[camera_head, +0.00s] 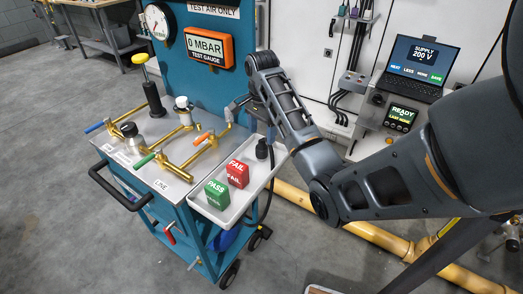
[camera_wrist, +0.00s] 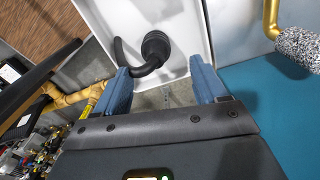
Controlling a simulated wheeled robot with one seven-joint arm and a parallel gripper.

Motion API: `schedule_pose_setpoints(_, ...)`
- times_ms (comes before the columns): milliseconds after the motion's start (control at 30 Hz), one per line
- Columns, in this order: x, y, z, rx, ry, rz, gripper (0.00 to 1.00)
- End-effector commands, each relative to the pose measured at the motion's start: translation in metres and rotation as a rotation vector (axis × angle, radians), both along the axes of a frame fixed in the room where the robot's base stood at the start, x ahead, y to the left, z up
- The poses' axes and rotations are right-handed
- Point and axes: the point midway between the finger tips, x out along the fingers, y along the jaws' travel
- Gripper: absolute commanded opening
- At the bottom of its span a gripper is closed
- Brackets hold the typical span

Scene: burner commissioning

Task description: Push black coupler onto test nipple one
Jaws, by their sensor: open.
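The black coupler (camera_head: 262,149) stands in the white tray on the right side of the cart, with a black hose running from it. In the wrist view the coupler (camera_wrist: 155,46) lies just beyond and between the blue fingertips, with its hose curving to the left. My gripper (camera_wrist: 159,66) is open, with nothing held between its fingers. In the head view it is mostly hidden behind my arm, above the tray's far end. Brass pipe fittings (camera_head: 185,118) stand on the cart top; I cannot tell which is test nipple one.
The white tray (camera_head: 238,214) also holds a green PASS block (camera_head: 217,193) and a red FAIL block (camera_head: 238,173). A blue gauge panel (camera_head: 212,92) rises behind. A brass pipe (camera_wrist: 270,18) with a speckled end shows at right in the wrist view.

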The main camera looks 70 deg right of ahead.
Motion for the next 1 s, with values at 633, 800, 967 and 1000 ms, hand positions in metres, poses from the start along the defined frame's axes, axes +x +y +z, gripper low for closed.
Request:
schedule_pose_setpoints(633, -0.002, 0.004, -0.035, 0.003, 0.002, -0.002, 0.71)
schedule_pose_setpoints(800, -0.002, 0.008, -0.060, 0.003, 0.003, -0.001, 0.71)
schedule_pose_setpoints(967, -0.002, 0.008, -0.074, 0.002, 0.001, -0.001, 0.71)
schedule_pose_setpoints(1000, -0.002, 0.008, -0.075, 0.000, 0.001, 0.000, 0.71)
